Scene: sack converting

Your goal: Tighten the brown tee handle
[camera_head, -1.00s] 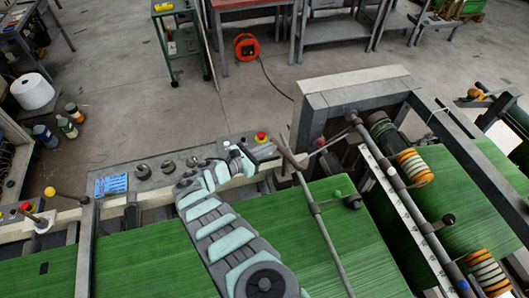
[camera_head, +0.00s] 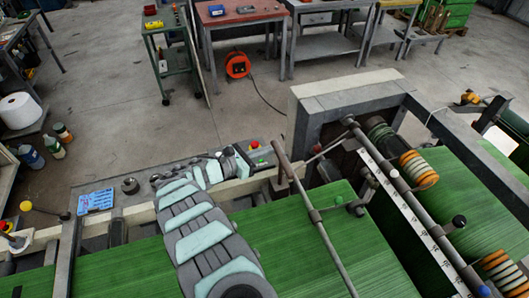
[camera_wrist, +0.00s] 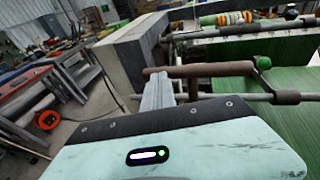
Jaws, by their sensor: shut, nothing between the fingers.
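The brown tee handle (camera_head: 291,160) is a bare brown crossbar at the front corner of the machine, slanting in the head view. In the wrist view the brown tee handle (camera_wrist: 200,70) lies nearly level ahead of the fingers, with a short stem below its middle. My gripper (camera_head: 244,160) is left of the handle in the head view, over the panel edge. In the wrist view my gripper (camera_wrist: 158,88) is shut and empty, its pale fingers pointing towards the left part of the bar. I cannot tell whether they touch it.
A long rod with a green-knobbed clamp (camera_wrist: 264,62) is close to the handle's right. A red button (camera_head: 254,144) and a green button (camera_head: 262,164) are near my gripper. A grey machine frame (camera_head: 310,115) stands behind. Green woven web (camera_head: 130,268) runs below my arm.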

